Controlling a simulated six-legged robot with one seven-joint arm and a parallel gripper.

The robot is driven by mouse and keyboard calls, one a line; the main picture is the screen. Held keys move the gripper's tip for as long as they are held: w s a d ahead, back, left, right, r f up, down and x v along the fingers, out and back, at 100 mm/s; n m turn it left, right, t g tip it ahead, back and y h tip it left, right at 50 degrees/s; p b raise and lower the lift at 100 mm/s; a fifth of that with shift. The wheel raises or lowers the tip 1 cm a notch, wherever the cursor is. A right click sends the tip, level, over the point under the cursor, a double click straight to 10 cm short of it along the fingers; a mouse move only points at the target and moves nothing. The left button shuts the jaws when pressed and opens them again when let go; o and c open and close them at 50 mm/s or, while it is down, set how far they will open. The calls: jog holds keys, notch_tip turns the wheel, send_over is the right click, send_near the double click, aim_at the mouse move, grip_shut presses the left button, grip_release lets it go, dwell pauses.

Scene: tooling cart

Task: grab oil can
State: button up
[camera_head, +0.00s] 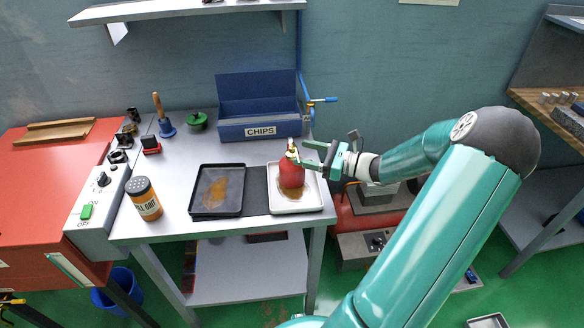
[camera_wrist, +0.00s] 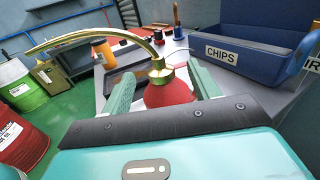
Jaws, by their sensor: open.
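The oil can is red with a brass top and spout; its red body (camera_head: 291,174) stands upright on a white tray (camera_head: 312,205) at the right of the cart top. In the wrist view the oil can (camera_wrist: 168,92) is between the two green fingers, its curved brass spout reaching up and left. My gripper (camera_head: 310,154) is at the upper part of the can, coming from the right. In the wrist view my gripper (camera_wrist: 160,90) is open, with a finger on each side of the can. Whether a finger touches it I cannot tell.
A black tray (camera_head: 206,210) lies left of the white tray. A blue CHIPS bin (camera_head: 260,128) stands behind the can. An orange-labelled grit shaker (camera_head: 144,200), a handled brush (camera_head: 163,118) and a switch box (camera_head: 98,200) are farther left. A wall shelf (camera_head: 180,10) hangs above.

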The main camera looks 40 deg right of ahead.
jog(key=x, duration=0.6)
jog(key=shift+w+a, duration=0.2)
grip_shut()
